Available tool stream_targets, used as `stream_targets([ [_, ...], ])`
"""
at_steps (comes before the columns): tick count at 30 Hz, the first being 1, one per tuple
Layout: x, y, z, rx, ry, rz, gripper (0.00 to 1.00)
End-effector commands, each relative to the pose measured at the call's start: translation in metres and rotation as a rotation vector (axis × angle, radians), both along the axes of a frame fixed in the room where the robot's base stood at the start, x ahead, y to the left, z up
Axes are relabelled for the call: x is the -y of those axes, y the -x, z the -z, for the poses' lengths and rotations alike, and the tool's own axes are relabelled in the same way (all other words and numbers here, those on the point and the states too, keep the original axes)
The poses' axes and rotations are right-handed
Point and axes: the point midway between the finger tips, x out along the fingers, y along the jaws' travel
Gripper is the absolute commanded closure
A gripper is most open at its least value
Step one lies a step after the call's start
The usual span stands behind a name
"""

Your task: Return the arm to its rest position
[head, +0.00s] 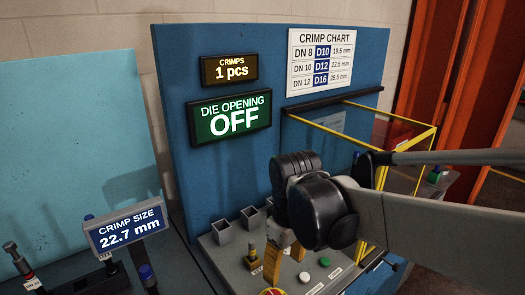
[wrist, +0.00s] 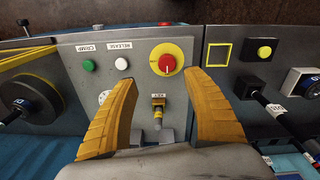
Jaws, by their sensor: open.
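My arm reaches in from the right in the head view. My gripper (head: 284,266) hangs over the grey control panel (head: 228,258), with its orange fingers pointing down. In the wrist view my gripper (wrist: 162,80) is open, and nothing is held between the fingers. A key switch (wrist: 158,108) with a yellow-banded key lies between the fingers in that view. The red knob on a yellow disc (wrist: 168,60) is just beyond the fingertips. I cannot tell whether the fingers touch the panel.
Green (head: 324,262) and white (head: 304,276) buttons are close to the gripper. A yellow-framed clear guard (head: 410,142) stands behind my arm. The die opening display (head: 230,118) reads OFF, the crimps display (head: 229,70) 1 pcs. The gauge display (head: 127,226) reads 22.7 mm.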

Motion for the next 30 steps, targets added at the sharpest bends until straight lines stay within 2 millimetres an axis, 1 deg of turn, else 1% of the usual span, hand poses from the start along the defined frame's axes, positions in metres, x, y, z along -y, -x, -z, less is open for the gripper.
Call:
stream_targets([
  [1,0.014,0.007,-0.005,0.034,-0.013,0.056,0.41],
  [6,0.065,0.033,-0.021,0.206,-0.085,0.311,0.41],
  [9,0.091,0.048,-0.024,0.310,-0.133,0.459,0.41],
  [13,0.116,0.065,-0.023,0.422,-0.188,0.613,0.41],
  [16,0.128,0.073,-0.021,0.480,-0.218,0.691,0.41],
  [19,0.134,0.077,-0.020,0.513,-0.237,0.733,0.41],
  [30,0.136,0.078,-0.019,0.521,-0.242,0.745,0.41],
])
